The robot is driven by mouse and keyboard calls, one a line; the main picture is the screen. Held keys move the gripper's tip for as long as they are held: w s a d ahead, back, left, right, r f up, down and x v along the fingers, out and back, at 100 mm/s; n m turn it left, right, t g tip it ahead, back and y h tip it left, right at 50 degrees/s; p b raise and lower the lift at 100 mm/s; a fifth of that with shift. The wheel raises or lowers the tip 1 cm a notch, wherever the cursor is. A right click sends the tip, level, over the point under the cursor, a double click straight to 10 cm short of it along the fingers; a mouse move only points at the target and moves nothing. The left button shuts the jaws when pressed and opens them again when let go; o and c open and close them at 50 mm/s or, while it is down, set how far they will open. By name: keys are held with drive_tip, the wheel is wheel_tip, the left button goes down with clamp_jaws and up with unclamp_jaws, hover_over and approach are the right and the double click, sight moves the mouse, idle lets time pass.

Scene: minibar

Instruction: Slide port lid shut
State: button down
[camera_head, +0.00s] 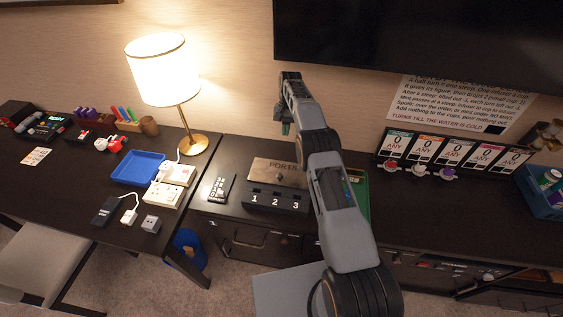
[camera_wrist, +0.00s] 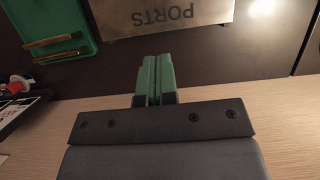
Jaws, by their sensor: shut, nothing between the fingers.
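The port lid (camera_head: 279,172) is a brushed metal plate marked PORTS, lying behind the black port box (camera_head: 275,201). The box's front face, numbered 1, 2 and 3, is in plain sight. The lid also shows upside down at the top of the wrist view (camera_wrist: 170,18). My gripper (camera_head: 285,129) is shut and empty, with green fingertips together. It hangs behind the lid, near the wall, apart from it. In the wrist view the fingertips (camera_wrist: 156,58) point toward the lid's back edge, with a dark gap between.
A green tray (camera_wrist: 50,28) lies beside the lid, partly hidden by my arm in the head view. A black remote (camera_head: 220,187) lies left of the box. A lamp (camera_head: 193,144), blue tray (camera_head: 137,168) and sockets stand farther left. A card rack (camera_head: 455,155) stands right.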

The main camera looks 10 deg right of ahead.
wheel_tip(320, 180, down, 2)
drive_tip(key=b, duration=1.1)
hover_over(283, 170)
drive_tip(key=w, duration=0.2)
drive_tip(key=shift+g, duration=0.3)
drive_tip(key=f, duration=0.9)
drive_tip(key=shift+d+f, duration=0.4)
drive_tip(key=shift+s+a+p, duration=0.1)
drive_tip(key=shift+s+a, duration=0.15)
drive_tip(key=shift+s, duration=0.35)
drive_tip(key=shift+s+a+p, duration=0.1)
drive_tip(key=shift+s+a, duration=0.15)
drive_tip(key=shift+s, duration=0.4)
drive_tip(key=shift+s+a+p, duration=0.1)
drive_tip(key=shift+s+a, duration=0.15)
drive_tip(key=shift+s, duration=0.35)
